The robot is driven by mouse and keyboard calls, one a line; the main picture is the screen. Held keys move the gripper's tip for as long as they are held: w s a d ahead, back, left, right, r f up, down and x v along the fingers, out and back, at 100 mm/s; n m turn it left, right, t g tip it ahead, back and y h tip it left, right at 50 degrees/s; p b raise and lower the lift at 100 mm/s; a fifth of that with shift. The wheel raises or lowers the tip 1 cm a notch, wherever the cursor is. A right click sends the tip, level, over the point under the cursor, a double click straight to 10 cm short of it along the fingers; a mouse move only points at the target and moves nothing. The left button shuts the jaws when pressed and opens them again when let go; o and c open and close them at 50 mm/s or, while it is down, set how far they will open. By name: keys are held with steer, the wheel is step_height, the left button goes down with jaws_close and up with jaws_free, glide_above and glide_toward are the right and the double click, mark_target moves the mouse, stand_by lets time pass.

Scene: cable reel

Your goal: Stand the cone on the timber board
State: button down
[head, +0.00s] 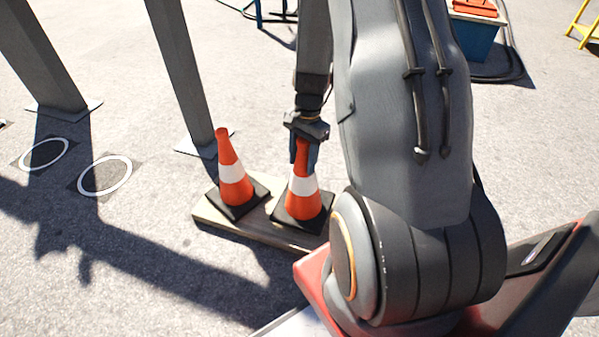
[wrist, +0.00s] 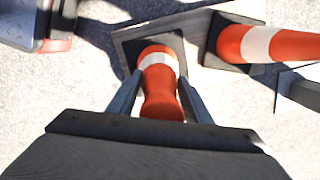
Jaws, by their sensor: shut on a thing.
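In the head view an orange cone with a white band and black base (head: 303,199) stands upright on the right part of the timber board (head: 262,232). My gripper (head: 304,150) is above it, with its fingers around the cone's top. In the wrist view the same cone (wrist: 160,85) is between my two fingers (wrist: 160,95), which are shut on it. A second cone (head: 232,175) stands upright on the left part of the board, and it also shows in the wrist view (wrist: 262,44). My arm hides the board's right end in the head view.
Two white rings (head: 105,176) on dark squares lie on the ground at the left. Grey posts (head: 185,75) with foot plates stand behind the board. A blue box (head: 472,38) with an orange thing on top stands at the back right. Open ground lies in front of the board.

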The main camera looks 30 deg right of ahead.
mark_target(304, 178)
step_height(304, 178, down, 4)
steer(key=shift+r+b, duration=0.15)
steer(key=shift+b, duration=0.65)
steer(key=shift+r, duration=0.1)
steer(key=c, duration=0.9)
jaws_free()
